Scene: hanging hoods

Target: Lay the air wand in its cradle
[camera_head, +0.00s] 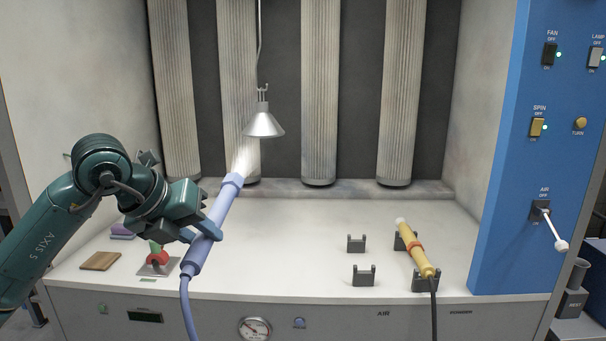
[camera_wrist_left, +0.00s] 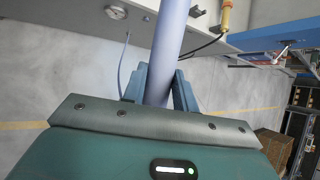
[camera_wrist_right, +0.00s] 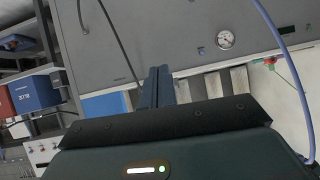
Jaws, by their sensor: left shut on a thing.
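The air wand (camera_head: 216,222) is a long periwinkle-blue tube with a hose at its lower end. My left gripper (camera_head: 207,229) is shut around its lower half and holds it tilted above the left front of the white bench. A pale jet shows at the wand's upper tip, towards a filter column. The wand also runs up between the fingers in the left wrist view (camera_wrist_left: 167,50). The cradle, two dark brackets (camera_head: 357,244) (camera_head: 363,276) above the AIR label, is empty. My right gripper (camera_wrist_right: 161,86) shows only in its own wrist view, its fingers together with nothing between them.
A yellow wand (camera_head: 416,252) rests on two brackets right of the empty cradle. A lamp (camera_head: 263,124) hangs near the wand tip. A red-and-green object (camera_head: 157,258) and a brown board (camera_head: 100,261) lie at left. The blue panel (camera_head: 520,150) bounds the right.

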